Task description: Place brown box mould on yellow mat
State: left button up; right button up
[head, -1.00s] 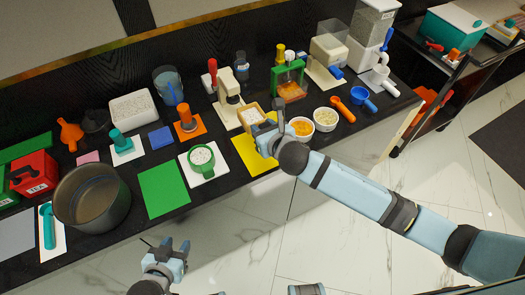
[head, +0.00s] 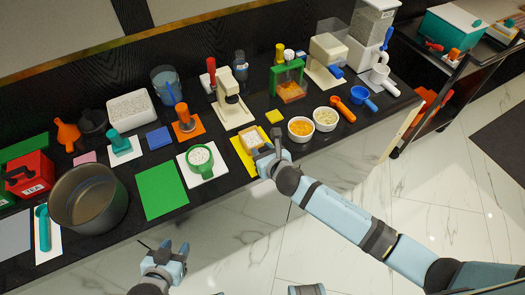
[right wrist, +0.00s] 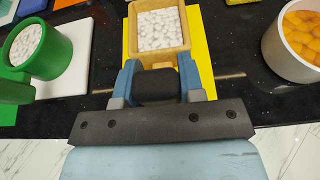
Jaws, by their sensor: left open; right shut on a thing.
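The brown box mould (head: 247,150), filled with white pellets, is a small open tan box. It is over the yellow mat (head: 236,147), inside the mat's outline in the head view. In the right wrist view the mould (right wrist: 159,60) has yellow mat (right wrist: 204,66) showing on both sides of it. My right gripper (head: 263,152) is shut on the mould's near end; its blue fingers also show in the right wrist view (right wrist: 160,82). I cannot tell whether the mould touches the mat. My left gripper (head: 174,252) is open and empty, in front of the counter.
A green cup (head: 201,170) on a white mat stands left of the yellow mat. A white bowl of orange pieces (head: 300,129) stands to its right. A small yellow block (head: 274,117) and a cream dispenser (head: 232,112) are behind. The green mat (head: 162,191) is bare.

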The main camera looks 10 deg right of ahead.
jog(key=shift+f, duration=0.1)
jog(key=o, duration=1.1)
